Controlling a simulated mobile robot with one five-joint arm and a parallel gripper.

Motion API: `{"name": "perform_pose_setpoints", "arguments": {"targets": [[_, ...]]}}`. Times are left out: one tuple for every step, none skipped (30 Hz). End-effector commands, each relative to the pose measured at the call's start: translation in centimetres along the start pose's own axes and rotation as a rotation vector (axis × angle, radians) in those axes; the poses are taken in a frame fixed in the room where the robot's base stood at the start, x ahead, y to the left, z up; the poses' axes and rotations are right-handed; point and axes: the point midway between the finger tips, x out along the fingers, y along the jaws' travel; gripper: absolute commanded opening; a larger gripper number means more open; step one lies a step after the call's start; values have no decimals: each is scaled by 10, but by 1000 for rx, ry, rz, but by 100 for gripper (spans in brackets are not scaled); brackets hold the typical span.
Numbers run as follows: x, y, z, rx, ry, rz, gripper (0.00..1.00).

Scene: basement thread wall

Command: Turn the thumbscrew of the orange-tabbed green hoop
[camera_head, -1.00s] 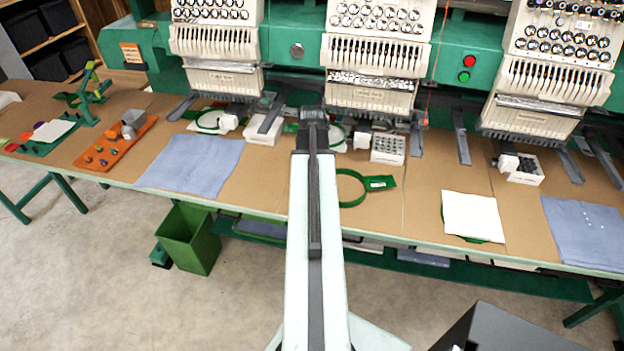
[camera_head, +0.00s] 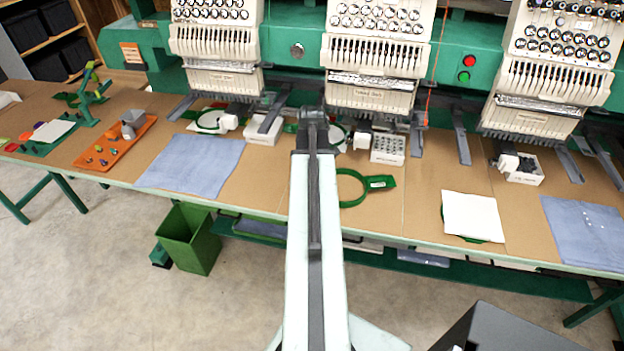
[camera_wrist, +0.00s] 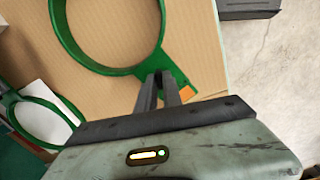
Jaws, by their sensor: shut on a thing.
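The green hoop (camera_wrist: 63,36) lies on the tan tabletop in the wrist view. A small orange tab (camera_wrist: 188,91) shows beside its lower right edge. My gripper (camera_wrist: 158,78) has its two dark fingers close together at this edge, beside the tab. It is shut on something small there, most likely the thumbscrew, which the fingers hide. In the head view the hoop (camera_head: 354,203) shows right of my arm, near the front of the table. My arm covers its left side, and the tab and fingertips cannot be seen there.
Another green hoop with white cloth (camera_wrist: 38,92) lies at the left in the wrist view. Embroidery heads (camera_head: 370,75) stand behind the table. A white box (camera_head: 388,150), blue cloth (camera_head: 192,165) and orange tray (camera_head: 112,150) are on the table. Bare tabletop lies right of the hoop.

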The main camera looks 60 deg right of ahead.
Motion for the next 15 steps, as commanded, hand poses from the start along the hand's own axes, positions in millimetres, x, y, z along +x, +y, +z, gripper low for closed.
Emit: {"name": "perform_pose_setpoints", "arguments": {"targets": [[0,0,0,0,0,0,0],[0,0,0,0,0,0,0],[0,0,0,0,0,0,0],[0,0,0,1,0,0,0],[0,0,0,1,0,0,0],[0,0,0,1,0,0,18],[0,0,0,1,0,0,27],[0,0,0,1,0,0,33],[0,0,0,1,0,0,33],[0,0,0,1,0,0,33],[0,0,0,1,0,0,33],[0,0,0,1,0,0,33],[0,0,0,1,0,0,33],[0,0,0,1,0,0,33],[0,0,0,1,0,0,33]]}}
